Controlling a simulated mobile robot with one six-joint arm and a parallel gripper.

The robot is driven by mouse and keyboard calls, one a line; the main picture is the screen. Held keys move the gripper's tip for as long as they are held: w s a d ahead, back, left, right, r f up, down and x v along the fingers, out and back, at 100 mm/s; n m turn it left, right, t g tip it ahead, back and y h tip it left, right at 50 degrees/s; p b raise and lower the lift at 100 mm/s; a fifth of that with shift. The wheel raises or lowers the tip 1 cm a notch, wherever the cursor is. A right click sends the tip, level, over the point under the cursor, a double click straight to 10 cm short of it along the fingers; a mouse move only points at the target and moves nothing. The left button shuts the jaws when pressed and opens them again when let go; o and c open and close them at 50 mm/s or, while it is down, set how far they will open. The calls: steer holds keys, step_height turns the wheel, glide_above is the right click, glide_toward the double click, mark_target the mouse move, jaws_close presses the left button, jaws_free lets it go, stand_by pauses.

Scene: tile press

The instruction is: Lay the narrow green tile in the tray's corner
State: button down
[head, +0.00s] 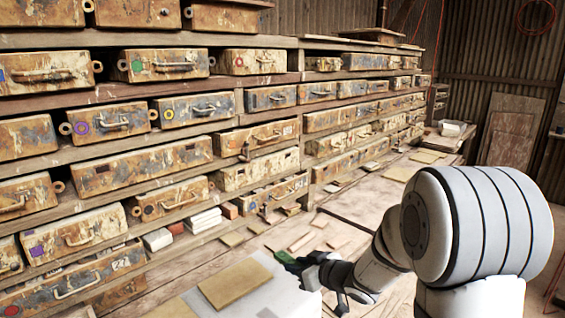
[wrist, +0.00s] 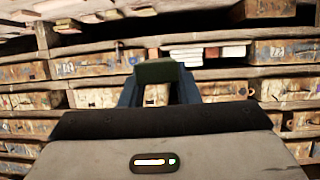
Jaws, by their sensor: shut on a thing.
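The narrow green tile (head: 286,258) is in my gripper (head: 299,264), in the lower middle of the head view. My gripper is shut on it and holds it out toward the shelves, near the right edge of a white surface. In the wrist view the dark green tile (wrist: 160,71) shows between the two blue-grey fingers. I cannot make out a tray with a corner for sure in either view. A flat tan piece (head: 235,284) lies on the white surface (head: 275,298), left of my gripper and apart from it.
Wooden shelves with rusty, worn drawer boxes (head: 140,168) fill the left and back. White tiles (head: 204,220) and reddish blocks (head: 229,210) sit on a low shelf. Loose tan tiles (head: 300,241) lie on the wooden bench behind my gripper.

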steer(key=s+d+f+m+t+h+b, duration=0.1)
steer(key=d+f+m+h+b, duration=0.3)
steer(key=f, duration=0.7)
steer(key=d+f+m+t+h+b, duration=0.2)
steer(key=d+f+m+h+b, duration=0.2)
steer(key=f, duration=0.8)
steer(key=d, duration=0.2)
steer(key=shift+s+d+h, duration=0.4)
steer(key=shift+r, duration=0.1)
